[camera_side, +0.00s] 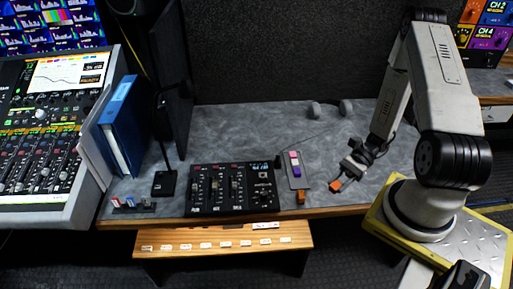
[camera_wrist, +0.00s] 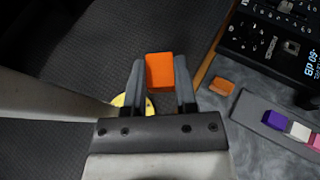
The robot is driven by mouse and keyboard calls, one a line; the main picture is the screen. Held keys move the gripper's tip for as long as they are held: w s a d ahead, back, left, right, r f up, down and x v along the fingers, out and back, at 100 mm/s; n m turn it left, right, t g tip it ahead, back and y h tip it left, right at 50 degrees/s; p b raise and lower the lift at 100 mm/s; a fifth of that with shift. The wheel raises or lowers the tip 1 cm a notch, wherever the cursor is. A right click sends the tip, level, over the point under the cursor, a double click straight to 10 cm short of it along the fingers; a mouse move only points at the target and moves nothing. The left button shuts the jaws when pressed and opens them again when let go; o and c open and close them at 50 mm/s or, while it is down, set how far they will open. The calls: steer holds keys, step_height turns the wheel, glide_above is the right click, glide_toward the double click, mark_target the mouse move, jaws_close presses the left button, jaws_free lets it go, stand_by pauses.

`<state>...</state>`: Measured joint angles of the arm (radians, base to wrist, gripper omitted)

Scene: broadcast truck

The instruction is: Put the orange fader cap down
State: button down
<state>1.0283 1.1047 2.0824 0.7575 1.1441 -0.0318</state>
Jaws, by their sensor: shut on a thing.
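My gripper (camera_side: 341,180) is shut on an orange fader cap (camera_side: 335,185), held at its tips near the front right of the grey desk. In the wrist view my gripper (camera_wrist: 160,85) has the orange cap (camera_wrist: 160,71) between its two fingers, with dark floor behind it in the picture. A second orange piece (camera_side: 301,197) is at the desk's front edge, and it also shows in the wrist view (camera_wrist: 222,86), apart from the held cap. The held cap's height above the desk is hard to judge.
A grey strip (camera_side: 302,183) bears pink, white and purple caps. Left of it is a black fader panel (camera_side: 233,207). A wooden ledge (camera_side: 225,257) with small white labels sits below the desk front. Bare grey desk (camera_side: 250,130) lies behind the panel.

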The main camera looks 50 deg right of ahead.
steer(key=shift+w+d+f+m+t+h, duration=0.2)
steer(key=shift+w+d+m+t, duration=0.1)
steer(key=shift+m+t, duration=0.3)
steer(key=shift+w+d+f+m+t+h, duration=0.2)
steer(key=shift+w+m+t, duration=0.1)
steer(key=shift+m+t, duration=0.25)
steer(key=shift+w, duration=0.1)
glide_above(292, 186)
steer(key=s+d, duration=0.2)
steer(key=d, duration=0.2)
steer(key=f, duration=0.9)
steer(key=shift+a+f, duration=0.15)
steer(key=shift+a, duration=0.1)
steer(key=shift+f, duration=0.1)
steer(key=shift+w+f, duration=0.25)
steer(key=shift+f, duration=1.5)
steer(key=shift+s+f, duration=0.1)
steer(key=shift+f, duration=0.25)
